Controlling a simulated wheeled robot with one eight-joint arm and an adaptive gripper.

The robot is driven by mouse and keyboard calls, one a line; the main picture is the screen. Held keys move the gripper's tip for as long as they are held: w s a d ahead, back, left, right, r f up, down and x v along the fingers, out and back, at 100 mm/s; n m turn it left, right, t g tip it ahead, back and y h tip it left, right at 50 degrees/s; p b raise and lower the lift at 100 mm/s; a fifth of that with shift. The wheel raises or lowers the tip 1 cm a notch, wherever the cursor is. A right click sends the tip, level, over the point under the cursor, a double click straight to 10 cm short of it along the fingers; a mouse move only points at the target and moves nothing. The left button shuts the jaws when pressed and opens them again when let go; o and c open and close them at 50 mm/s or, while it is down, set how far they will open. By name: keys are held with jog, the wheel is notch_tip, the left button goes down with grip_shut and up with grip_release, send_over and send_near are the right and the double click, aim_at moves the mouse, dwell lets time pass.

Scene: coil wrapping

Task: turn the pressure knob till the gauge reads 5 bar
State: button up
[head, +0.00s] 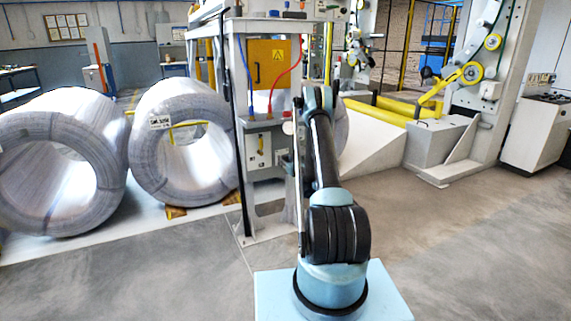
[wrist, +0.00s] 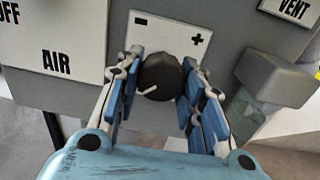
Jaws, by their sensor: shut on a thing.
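The pressure knob (wrist: 160,78) is dark and round with a pale pointer line toward its lower left. It sits on a white plate (wrist: 172,35) marked minus on the left and plus on the right. My gripper (wrist: 161,82) has its blue-padded fingers on both sides of the knob and is shut on it. In the head view, my arm stands in front of the grey control panel (head: 258,148) and hides the knob. I cannot make out a gauge reading in either view.
In the wrist view, an AIR label (wrist: 57,62) is left of the knob. A grey block (wrist: 277,78) juts out close to the right finger, below a VENT label (wrist: 295,8).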

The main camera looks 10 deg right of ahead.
jog(key=o, duration=1.1)
jog(key=shift+c, duration=0.2)
jog(key=shift+r, duration=0.1)
notch_tip(320, 180, up, 10)
jog(key=shift+f, duration=0.15)
